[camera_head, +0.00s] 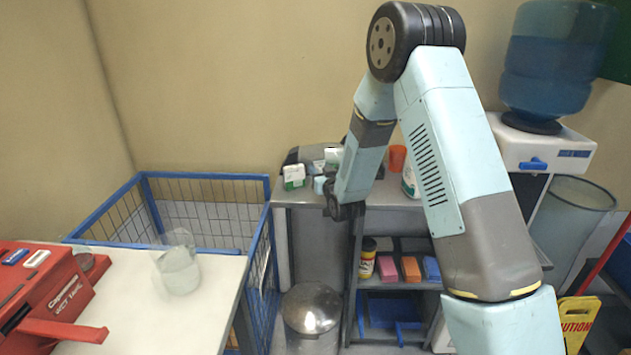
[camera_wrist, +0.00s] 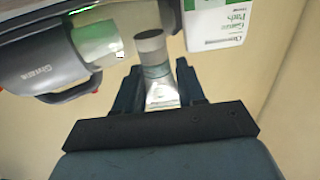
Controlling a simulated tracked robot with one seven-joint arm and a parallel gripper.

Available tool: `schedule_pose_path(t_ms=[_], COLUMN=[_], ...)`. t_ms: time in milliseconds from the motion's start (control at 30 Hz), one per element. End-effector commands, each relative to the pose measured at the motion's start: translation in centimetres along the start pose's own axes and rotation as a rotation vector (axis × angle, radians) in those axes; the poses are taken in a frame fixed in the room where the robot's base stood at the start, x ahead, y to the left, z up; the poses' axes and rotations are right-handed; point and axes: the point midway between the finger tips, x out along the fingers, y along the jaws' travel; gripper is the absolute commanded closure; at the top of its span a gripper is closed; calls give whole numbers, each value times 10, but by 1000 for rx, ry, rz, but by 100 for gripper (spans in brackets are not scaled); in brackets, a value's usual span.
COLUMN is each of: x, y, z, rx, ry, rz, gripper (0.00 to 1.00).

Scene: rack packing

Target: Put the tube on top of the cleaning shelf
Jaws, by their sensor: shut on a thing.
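The tube (camera_wrist: 158,78), pale with green print and a grey cap, sits between the two dark fingers of my gripper (camera_wrist: 158,82) in the wrist view. My gripper is shut on it. In the head view my gripper (camera_head: 331,190) is low over the front left part of the grey cleaning shelf's top (camera_head: 385,198). My own arm hides part of the shelf. I cannot tell whether the tube touches the shelf top.
A white and green box (camera_head: 294,176) and a dark handheld vacuum (camera_head: 305,155) stand beside my gripper on the shelf top. An orange cup (camera_head: 397,158) and a white bottle (camera_head: 410,182) stand further right. A metal bin (camera_head: 311,312) is below.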

Motion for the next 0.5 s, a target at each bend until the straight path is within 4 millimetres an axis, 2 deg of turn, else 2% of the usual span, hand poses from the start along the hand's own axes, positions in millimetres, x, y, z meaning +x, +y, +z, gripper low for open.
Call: schedule_pose_path(t_ms=[167,400,500], x=[5,6,6], y=[-3,-4,-4], z=[7,36,38], rx=[0,0,0], ry=[0,-3,0], rz=[-1,-1,-1], gripper=[89,89,89])
